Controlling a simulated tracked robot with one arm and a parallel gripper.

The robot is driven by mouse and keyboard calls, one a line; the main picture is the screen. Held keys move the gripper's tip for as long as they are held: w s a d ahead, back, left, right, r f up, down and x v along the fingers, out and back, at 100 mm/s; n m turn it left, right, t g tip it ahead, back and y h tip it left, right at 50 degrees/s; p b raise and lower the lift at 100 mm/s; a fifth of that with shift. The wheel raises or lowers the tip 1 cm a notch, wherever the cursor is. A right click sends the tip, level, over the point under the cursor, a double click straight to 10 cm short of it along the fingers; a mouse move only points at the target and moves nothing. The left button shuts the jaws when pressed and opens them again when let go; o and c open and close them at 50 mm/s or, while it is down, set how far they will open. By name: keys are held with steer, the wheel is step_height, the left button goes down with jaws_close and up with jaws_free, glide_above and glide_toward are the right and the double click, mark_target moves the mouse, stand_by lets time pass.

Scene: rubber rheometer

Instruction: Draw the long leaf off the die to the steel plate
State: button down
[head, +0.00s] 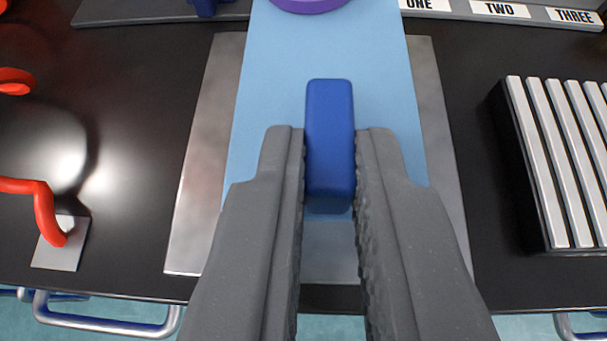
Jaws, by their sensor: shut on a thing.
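The long leaf is a light blue strip (280,60) running from the top of the view down over the steel plate (195,215). A purple round piece (308,4) shows at the top edge on the strip, cut off by the frame. My gripper (330,150) is shut on a dark blue block-shaped tab (330,130) above the strip's near part. The steel plate lies flat on the black bench and shows on both sides of the strip and below it. Whether the tab is joined to the strip is hidden by my fingers. The die cannot be made out clearly.
A grey rail with labels ONE, TWO and THREE (500,10) runs along the top. A slatted white and black rack (560,165) stands at right. Red hooked pieces (42,210) are at left. Bare black bench flanks the plate.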

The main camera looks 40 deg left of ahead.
mark_target(317, 265)
steer(key=shift+s+f, duration=0.1)
steer(key=shift+s, duration=0.05)
steer(key=shift+d+f+b, duration=0.1)
steer(key=shift+f+b, duration=0.85)
steer(key=shift+f, duration=1.8)
steer(key=c, duration=1.4)
jaws_free()
steer(key=shift+s, duration=0.1)
steer(key=shift+r+p+v, duration=0.25)
steer(key=shift+p+v, duration=0.1)
steer(key=shift+v, duration=1)
steer(key=shift+p+v, duration=0.35)
steer(key=shift+v, duration=1.75)
steer(key=shift+r, duration=0.15)
